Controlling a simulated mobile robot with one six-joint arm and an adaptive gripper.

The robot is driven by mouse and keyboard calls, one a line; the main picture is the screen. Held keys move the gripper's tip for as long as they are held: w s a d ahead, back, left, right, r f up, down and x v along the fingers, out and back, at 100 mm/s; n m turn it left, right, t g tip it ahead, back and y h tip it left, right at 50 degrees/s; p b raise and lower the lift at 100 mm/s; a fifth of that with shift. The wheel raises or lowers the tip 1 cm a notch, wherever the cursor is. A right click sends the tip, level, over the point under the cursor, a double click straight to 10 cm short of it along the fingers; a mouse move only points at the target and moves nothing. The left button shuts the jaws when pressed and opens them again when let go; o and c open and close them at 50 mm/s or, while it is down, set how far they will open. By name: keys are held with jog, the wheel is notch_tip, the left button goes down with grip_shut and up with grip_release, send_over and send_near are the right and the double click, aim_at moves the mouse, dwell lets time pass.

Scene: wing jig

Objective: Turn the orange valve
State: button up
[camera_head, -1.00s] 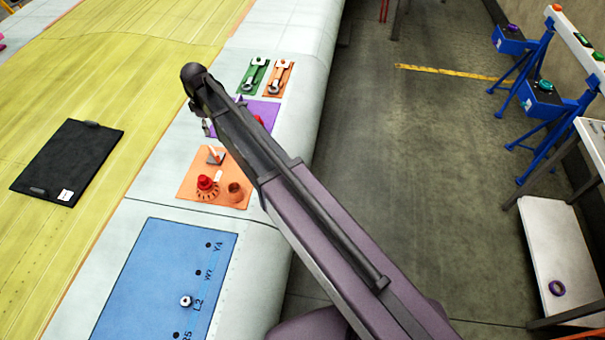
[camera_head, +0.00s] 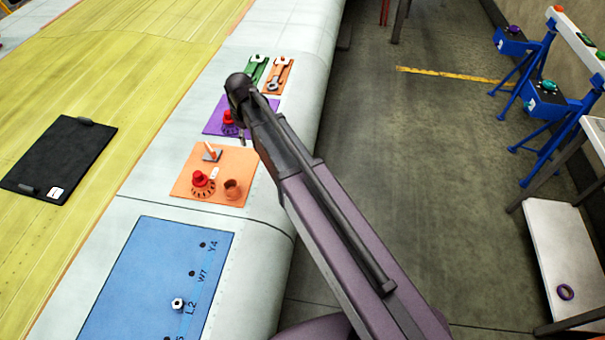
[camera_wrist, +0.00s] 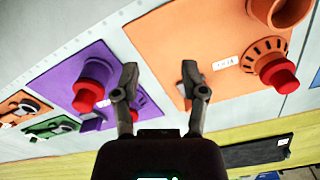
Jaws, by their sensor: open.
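The orange panel (camera_head: 183,192) bears a red-topped round valve knob (camera_head: 201,179) with a slotted collar, an open orange cylinder (camera_head: 232,188) and a small lever-like part (camera_head: 211,152). In the wrist view the orange panel (camera_wrist: 225,45) fills the upper right, with the red knob (camera_wrist: 278,72) at right and the cylinder (camera_wrist: 292,12) at top right. My gripper (camera_wrist: 160,85) is open and empty. Its right finger overlaps the orange panel's left part, hiding what lies behind; its left finger is over the purple panel. In the head view my arm mostly hides the gripper.
The purple panel (camera_head: 214,118) with its own red knob (camera_head: 229,117) lies beyond the orange one. Green (camera_head: 259,70) and orange (camera_head: 278,76) wrench panels are further back. A blue panel (camera_head: 160,275) is nearer. A black tray (camera_head: 60,160) lies at left.

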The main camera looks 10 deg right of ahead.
jog(key=s+d+f+m+b, duration=0.3)
jog(key=s+d+f+b, duration=0.1)
jog(key=d, duration=0.3)
jog(key=s+d+f+m+b, duration=0.3)
jog(key=s+d+f+b, duration=0.1)
jog(key=d, duration=0.4)
jog(key=shift+s+d+f, duration=0.15)
jog(key=shift+s+f, duration=0.25)
jog(key=shift+s, duration=0.3)
notch_tip(320, 180, up, 16)
jog(key=n+p, duration=0.2)
jog(key=p, duration=1.3)
send_over(209, 146)
jog(key=shift+s+f, duration=0.1)
jog(key=shift+f, duration=0.05)
jog(key=shift+f, duration=0.2)
notch_tip(209, 146, down, 13)
jog(key=b, duration=1.3)
jog(key=shift+f, duration=0.2)
